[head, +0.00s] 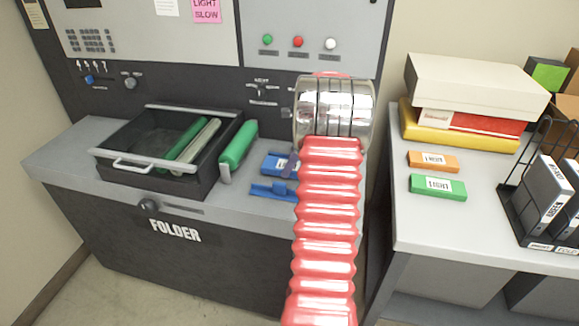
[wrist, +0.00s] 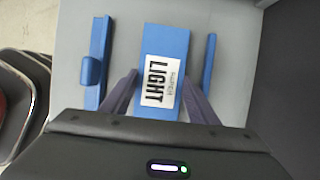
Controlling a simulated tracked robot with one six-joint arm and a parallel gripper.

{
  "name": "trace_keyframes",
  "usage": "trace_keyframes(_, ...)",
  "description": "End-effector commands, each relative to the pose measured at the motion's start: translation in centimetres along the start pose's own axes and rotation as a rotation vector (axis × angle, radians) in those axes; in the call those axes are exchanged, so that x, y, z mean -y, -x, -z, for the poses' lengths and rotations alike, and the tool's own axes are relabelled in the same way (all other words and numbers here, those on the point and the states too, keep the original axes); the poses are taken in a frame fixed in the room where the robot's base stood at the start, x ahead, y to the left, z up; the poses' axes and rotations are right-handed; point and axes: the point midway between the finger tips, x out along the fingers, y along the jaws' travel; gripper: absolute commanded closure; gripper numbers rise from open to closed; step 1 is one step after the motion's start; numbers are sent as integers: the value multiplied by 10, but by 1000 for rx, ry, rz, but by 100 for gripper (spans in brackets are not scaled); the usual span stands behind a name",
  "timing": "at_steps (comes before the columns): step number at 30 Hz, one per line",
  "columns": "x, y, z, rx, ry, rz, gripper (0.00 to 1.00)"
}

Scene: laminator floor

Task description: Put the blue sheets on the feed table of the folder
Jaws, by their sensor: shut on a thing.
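The blue sheets (wrist: 165,48) are a flat blue pack with a white label reading LIGHT. In the wrist view they lie lengthwise between a blue guide with a knob (wrist: 99,48) and a thinner blue guide (wrist: 209,70), with a gap on each side. My gripper (wrist: 160,80) has its two dark fingers closed on the pack's sides. The pack appears at or just above the grey feed table (wrist: 195,12); contact is hard to tell. In the head view the pack (head: 271,163) shows on the folder (head: 175,231), partly hidden by my red arm, and the gripper is mostly hidden.
A black tray (head: 108,171) with rollers and a green roller (head: 238,145) stand left on the folder. The right table (head: 420,225) holds orange (head: 432,161) and green (head: 437,187) labelled packs, stacked boxes (head: 475,85) and a black wire rack (head: 512,203) with binders.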

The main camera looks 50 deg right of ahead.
Motion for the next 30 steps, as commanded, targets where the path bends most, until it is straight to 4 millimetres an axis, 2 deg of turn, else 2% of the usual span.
trace_keyframes(4,1,-9,4,0,0,3,75)
trace_keyframes(14,1,-11,5,0,0,2,75)
trace_keyframes(15,0,-12,6,0,0,1,45)
trace_keyframes(23,0,-11,6,0,-1,2,27)
trace_keyframes(30,1,-11,6,0,-1,2,27)
